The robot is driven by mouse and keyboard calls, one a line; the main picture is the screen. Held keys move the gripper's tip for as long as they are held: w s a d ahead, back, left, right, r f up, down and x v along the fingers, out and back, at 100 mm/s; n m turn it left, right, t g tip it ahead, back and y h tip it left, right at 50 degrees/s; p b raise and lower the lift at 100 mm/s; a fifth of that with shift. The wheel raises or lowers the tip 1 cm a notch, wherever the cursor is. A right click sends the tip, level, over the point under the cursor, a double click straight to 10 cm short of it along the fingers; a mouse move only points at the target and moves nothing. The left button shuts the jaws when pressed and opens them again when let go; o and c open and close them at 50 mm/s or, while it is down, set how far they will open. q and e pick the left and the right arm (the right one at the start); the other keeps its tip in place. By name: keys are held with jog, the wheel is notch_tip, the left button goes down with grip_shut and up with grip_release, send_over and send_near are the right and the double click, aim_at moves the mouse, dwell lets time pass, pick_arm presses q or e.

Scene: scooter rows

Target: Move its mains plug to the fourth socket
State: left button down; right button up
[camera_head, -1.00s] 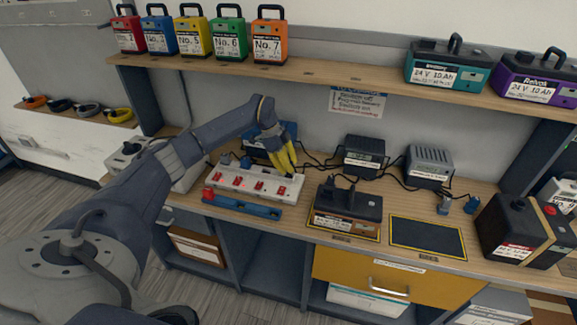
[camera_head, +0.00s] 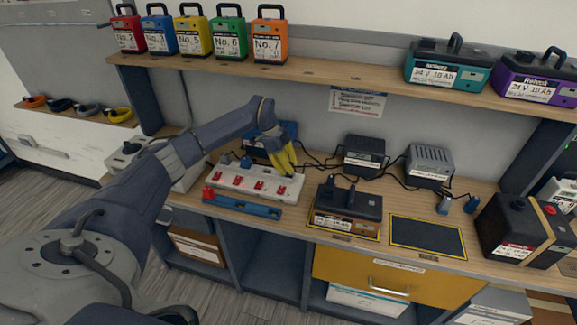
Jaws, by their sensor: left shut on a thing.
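The white power strip (camera_head: 213,182) lies on the bench, with a row of sockets and red switches along it. My left gripper (camera_head: 286,171) has yellow fingers pointing down at the strip's right end, by the last red switch (camera_head: 281,190). It is shut on a mains plug that the fingers hide; I cannot tell whether the plug touches the socket. A blue plug (camera_head: 245,161) and another blue plug (camera_head: 226,160) stand at the strip's back left part. My right gripper is out of view.
A blue bar (camera_head: 242,207) with a red end lies before the strip. A black battery unit (camera_head: 347,204) stands right of it, beside a clear yellow-edged mat (camera_head: 428,237). A blue case (camera_head: 268,140) stands behind the gripper. The shelf (camera_head: 330,78) overhead carries numbered packs.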

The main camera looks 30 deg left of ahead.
pick_arm(q)
jog(key=shift+f, duration=0.7)
jog(key=c, duration=1.2)
grip_release()
jog(key=v, duration=1.2)
jog(key=shift+d, duration=0.1)
